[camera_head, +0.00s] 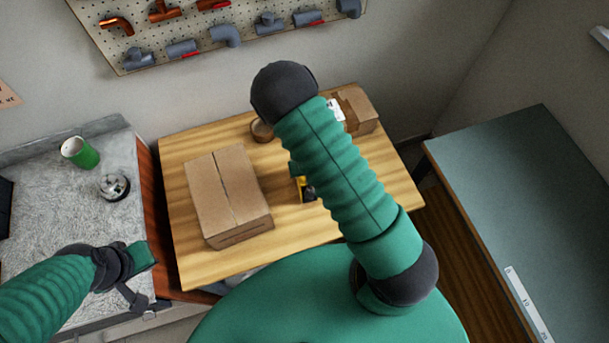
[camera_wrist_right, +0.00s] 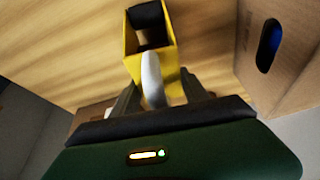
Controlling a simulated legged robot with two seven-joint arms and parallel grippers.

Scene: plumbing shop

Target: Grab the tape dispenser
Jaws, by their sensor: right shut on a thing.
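The tape dispenser is yellow and black with a pale rounded part, and it shows in the right wrist view (camera_wrist_right: 133,66). In the head view only a small part of the tape dispenser (camera_head: 307,190) shows beside my green right arm, on or just above the wooden table (camera_head: 290,225). My right gripper (camera_wrist_right: 160,90) has its two fingers on either side of the dispenser's near end and is shut on it. In the head view my right arm hides most of that gripper. My left gripper (camera_head: 142,277) is open and empty over the front of the grey counter.
A large closed cardboard box (camera_head: 228,195) stands left of the dispenser. A smaller box (camera_head: 358,108) and a tape roll (camera_head: 262,131) are at the back. The counter (camera_head: 50,190) holds a green cup (camera_head: 80,153) and a metal object (camera_head: 114,186). A teal table (camera_head: 520,200) stands right.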

